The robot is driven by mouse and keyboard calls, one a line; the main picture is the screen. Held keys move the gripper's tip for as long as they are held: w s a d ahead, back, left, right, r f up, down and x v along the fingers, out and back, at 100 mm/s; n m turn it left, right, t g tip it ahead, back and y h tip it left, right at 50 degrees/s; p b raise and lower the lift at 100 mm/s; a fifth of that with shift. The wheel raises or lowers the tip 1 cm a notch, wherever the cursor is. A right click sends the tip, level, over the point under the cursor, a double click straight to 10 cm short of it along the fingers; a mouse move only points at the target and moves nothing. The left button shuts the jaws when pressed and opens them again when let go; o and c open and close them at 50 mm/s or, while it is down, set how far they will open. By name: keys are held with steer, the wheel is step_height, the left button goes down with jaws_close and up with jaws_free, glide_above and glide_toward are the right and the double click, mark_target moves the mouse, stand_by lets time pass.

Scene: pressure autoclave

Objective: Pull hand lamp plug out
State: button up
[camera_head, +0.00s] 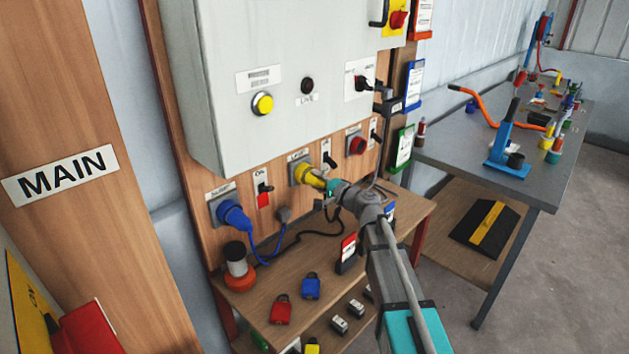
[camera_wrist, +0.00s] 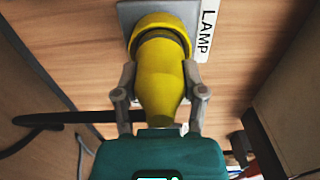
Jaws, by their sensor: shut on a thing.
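The yellow hand lamp plug (camera_head: 313,180) sits in its socket (camera_head: 297,168) on the wooden panel under the grey cabinet. In the wrist view the plug (camera_wrist: 160,82) points up into the yellow ring of the socket (camera_wrist: 127,14), beside a LAMP label (camera_wrist: 207,32). I see no clear gap between plug and socket. My gripper (camera_head: 326,184) is shut on the plug; in the wrist view its two fingers (camera_wrist: 160,85) press on the plug's left and right sides. The plug's rear end is partly hidden by my gripper.
A blue plug (camera_head: 235,215) with a blue cable is at the left; a red socket (camera_head: 356,144) is at the right. A shelf (camera_head: 325,250) below holds a red padlock (camera_head: 281,309), a blue padlock (camera_head: 311,286) and an orange beacon (camera_head: 239,268). A grey workbench (camera_head: 470,150) stands at right.

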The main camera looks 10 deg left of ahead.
jaws_close()
steer(key=shift+s+d, duration=0.15)
steer(key=shift+d, duration=0.05)
stand_by(0.3)
steer(key=shift+v, duration=2.8)
